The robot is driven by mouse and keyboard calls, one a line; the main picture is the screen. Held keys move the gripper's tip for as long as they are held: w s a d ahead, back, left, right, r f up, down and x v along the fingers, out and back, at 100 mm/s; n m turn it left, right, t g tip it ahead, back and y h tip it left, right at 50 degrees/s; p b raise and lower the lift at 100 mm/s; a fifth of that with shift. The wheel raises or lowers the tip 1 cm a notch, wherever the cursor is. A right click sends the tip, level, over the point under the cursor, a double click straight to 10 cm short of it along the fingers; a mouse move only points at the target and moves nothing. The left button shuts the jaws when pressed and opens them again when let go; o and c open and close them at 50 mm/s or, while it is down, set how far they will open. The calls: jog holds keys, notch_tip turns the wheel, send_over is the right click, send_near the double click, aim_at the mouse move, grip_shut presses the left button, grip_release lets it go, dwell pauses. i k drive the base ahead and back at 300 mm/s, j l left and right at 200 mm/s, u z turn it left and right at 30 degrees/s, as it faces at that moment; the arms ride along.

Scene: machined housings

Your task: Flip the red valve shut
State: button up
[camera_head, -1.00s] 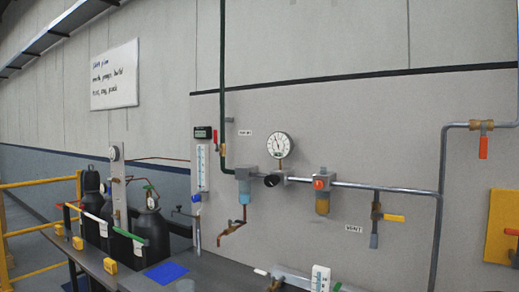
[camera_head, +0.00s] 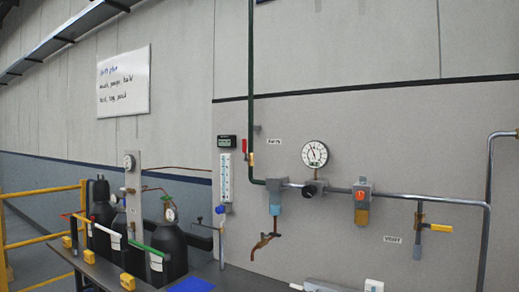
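Several red parts show, and I cannot tell which is the task's red valve. A red lever (camera_head: 243,146) stands upright beside the green vertical pipe, with a brass body just below it. At the lower left, a horizontal lever with a red end (camera_head: 66,214) sits by the dark bottles. A small red knob (camera_head: 361,193) is on the filter unit in the wall pipe. The red handle that hung at the far right is out of view. My gripper is not in view.
A dark bench (camera_head: 215,272) runs along the wall, with dark bottles (camera_head: 171,250) at its left. A yellow rail (camera_head: 40,238) stands further left. A round gauge (camera_head: 314,154), a brass tap (camera_head: 265,242) and a yellow-handled valve (camera_head: 437,228) project from the grey panel.

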aim_at(244, 141)
jog(key=i+j, duration=0.1)
jog(key=j, duration=1.15)
jog(key=i+j+z, duration=0.1)
jog(key=j, duration=0.2)
jog(key=i+j+z, duration=0.1)
jog(key=j, duration=0.25)
jog(key=i+j+z, duration=0.1)
jog(key=i+j, duration=0.15)
jog(key=i+j+z, duration=0.1)
jog(key=j, duration=0.35)
jog(key=i+j+z, duration=0.1)
jog(key=j, duration=0.25)
jog(key=i+j+z, duration=0.1)
jog(key=j, duration=0.3)
jog(key=l+z, duration=0.35)
jog(key=l, duration=0.15)
jog(key=i+u, duration=0.2)
jog(key=k, duration=0.1)
